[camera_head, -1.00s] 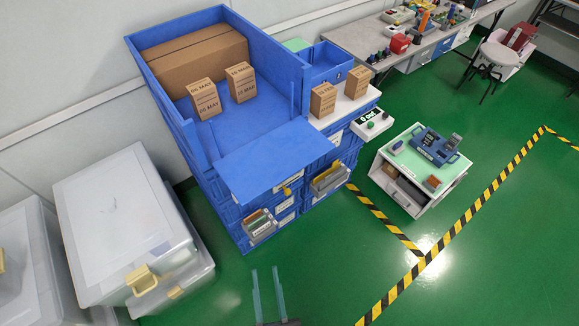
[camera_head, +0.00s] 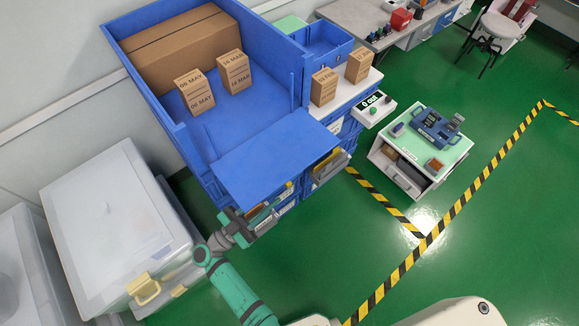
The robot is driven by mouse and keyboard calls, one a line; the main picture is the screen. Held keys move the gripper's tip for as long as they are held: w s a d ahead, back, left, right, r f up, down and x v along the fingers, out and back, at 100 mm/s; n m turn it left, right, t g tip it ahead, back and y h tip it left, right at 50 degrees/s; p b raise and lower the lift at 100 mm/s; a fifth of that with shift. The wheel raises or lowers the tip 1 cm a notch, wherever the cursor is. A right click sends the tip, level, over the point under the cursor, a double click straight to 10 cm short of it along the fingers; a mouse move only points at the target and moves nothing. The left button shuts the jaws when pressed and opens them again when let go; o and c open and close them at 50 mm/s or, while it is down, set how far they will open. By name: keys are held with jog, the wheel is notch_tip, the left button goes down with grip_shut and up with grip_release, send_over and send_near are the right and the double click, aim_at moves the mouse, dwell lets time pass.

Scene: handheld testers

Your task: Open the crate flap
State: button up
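The large blue crate (camera_head: 192,140) stands on top of the stack, its near side open. Its blue flap (camera_head: 275,160) sticks out from that side as a flat panel, over the fronts of the bins below. My gripper (camera_head: 258,216) is at the lower left, just below the flap's near left edge and close to the bin fronts. Its fingers blend with the bins behind, so I cannot tell whether they are open or touch the flap.
The crate holds a big brown carton (camera_head: 185,45) and two small dated boxes (camera_head: 195,92). Two more boxes (camera_head: 324,86) stand on a white surface beside a digital display (camera_head: 372,101). Clear-lidded containers (camera_head: 118,225) stand left. A small cart (camera_head: 425,150) stands right, with green floor between.

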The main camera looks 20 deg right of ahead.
aim_at(277, 158)
jog(key=shift+g, duration=0.4)
jog(key=x, duration=0.9)
jog(key=shift+w+d, duration=0.2)
jog(key=shift+w, duration=0.2)
jog(key=shift+w+d+r, duration=0.25)
jog(key=shift+d, duration=0.3)
jog(key=shift+s, duration=0.1)
grip_shut()
